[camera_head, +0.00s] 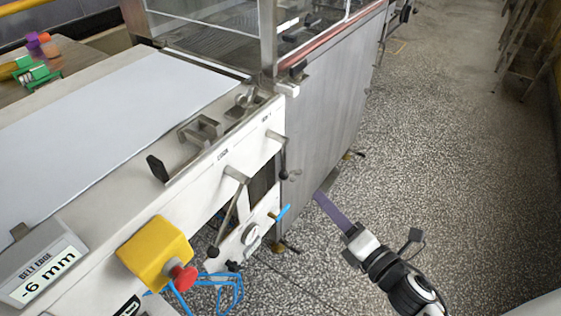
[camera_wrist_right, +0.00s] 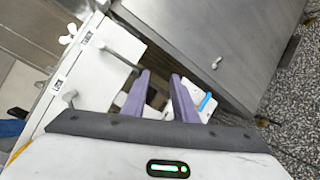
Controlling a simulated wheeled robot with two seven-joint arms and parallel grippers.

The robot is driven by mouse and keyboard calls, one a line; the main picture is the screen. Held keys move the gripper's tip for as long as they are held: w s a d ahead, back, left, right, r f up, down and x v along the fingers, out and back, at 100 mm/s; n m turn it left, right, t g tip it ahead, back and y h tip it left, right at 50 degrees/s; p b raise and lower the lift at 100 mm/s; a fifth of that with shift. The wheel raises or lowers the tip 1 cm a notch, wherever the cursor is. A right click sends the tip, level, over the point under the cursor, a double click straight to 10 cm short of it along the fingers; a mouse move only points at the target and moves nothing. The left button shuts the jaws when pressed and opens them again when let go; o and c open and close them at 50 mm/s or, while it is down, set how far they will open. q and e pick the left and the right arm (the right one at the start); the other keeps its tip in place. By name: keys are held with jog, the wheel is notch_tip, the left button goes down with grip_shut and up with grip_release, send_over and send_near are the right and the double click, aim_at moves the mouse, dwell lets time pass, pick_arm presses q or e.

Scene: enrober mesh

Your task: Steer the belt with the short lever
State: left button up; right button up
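The short lever (camera_head: 283,155) hangs from the far end of the white machine side, with a dark knob at its lower end. In the right wrist view the short lever (camera_wrist_right: 121,57) reaches towards the left finger's tip; I cannot tell whether they touch. My right gripper (camera_head: 318,196) is to the right of the lever in the head view, its purple fingers seen edge-on. In the wrist view the right gripper (camera_wrist_right: 160,75) is open, with no lever between its fingers. A display (camera_head: 45,272) reads "BELT EDGE -6 mm". The pale belt (camera_head: 110,110) lies on top. My left gripper is not in view.
A longer lever (camera_head: 229,208) with a black knob hangs nearer. A yellow box with a red button (camera_head: 183,277) sticks out at the front. A blue-handled valve (camera_head: 283,212) and gauge (camera_head: 251,234) sit low. A steel cabinet (camera_head: 325,110) stands behind; speckled floor at right is clear.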

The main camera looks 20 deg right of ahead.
aim_at(285, 164)
jog(key=w+a+r+n+y, duration=0.1)
jog(key=w+a+n, duration=0.1)
jog(key=n, duration=0.3)
jog(key=w+a+r+n+y+p, duration=0.1)
jog(key=w+a+r+n+y, duration=0.1)
jog(key=w+n, duration=0.3)
jog(key=w+a+r+n+y+p, duration=0.1)
jog(key=w+a+n, duration=0.1)
jog(key=w+n, duration=0.2)
jog(key=shift+a+r+n+g, duration=0.3)
jog(key=shift+a+r+n, duration=0.05)
jog(key=shift+n, duration=0.15)
grip_shut()
dwell(0.7)
